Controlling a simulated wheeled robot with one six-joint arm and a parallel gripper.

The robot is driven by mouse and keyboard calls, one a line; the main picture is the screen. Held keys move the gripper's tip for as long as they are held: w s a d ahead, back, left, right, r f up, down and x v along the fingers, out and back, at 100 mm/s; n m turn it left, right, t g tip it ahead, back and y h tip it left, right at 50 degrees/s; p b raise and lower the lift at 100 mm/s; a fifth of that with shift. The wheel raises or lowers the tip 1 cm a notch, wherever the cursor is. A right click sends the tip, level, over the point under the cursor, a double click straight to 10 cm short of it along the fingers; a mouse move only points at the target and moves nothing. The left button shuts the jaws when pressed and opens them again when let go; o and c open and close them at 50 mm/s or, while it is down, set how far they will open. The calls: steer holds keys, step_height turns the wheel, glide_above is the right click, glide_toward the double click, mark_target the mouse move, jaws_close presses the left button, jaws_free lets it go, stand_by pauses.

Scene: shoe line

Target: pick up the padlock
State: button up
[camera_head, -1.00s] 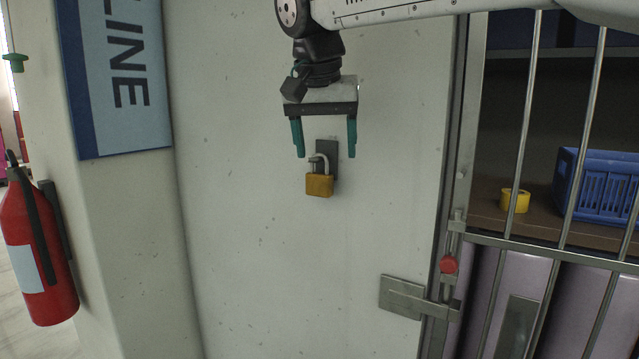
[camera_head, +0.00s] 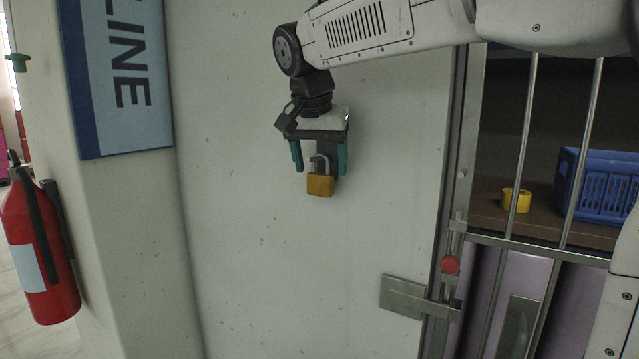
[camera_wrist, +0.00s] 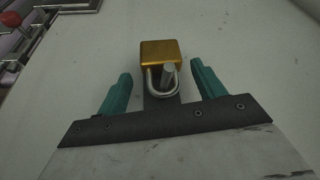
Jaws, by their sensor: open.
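The padlock (camera_head: 320,185) has a brass body and a steel shackle. It hangs in front of the pale wall, its shackle on a peg of a dark plate, with the body below. In the wrist view the padlock (camera_wrist: 160,54) shows its shackle between the two teal fingers and its body just beyond the fingertips. My gripper (camera_head: 320,171) points down, fingers apart on either side of the shackle. In the wrist view my gripper (camera_wrist: 160,72) is open, with space on both sides of the padlock; no finger appears to touch it.
A barred cage door with a metal latch (camera_head: 403,297) and red knob (camera_head: 449,265) stands at right. Behind the bars are a yellow roll (camera_head: 516,200) and a blue crate (camera_head: 606,186). A red fire extinguisher (camera_head: 38,250) is at far left. The wall below the padlock is clear.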

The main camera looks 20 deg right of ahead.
steer(key=c, duration=1)
steer(key=shift+c, duration=0.2)
steer(key=shift+r, duration=0.1)
steer(key=shift+r, duration=0.2)
steer(key=shift+c, duration=1.1)
steer(key=shift+r, duration=0.4)
steer(key=s+a, duration=1)
steer(key=a, duration=0.4)
steer(key=shift+s+a, duration=0.3)
steer(key=shift+s, duration=0.05)
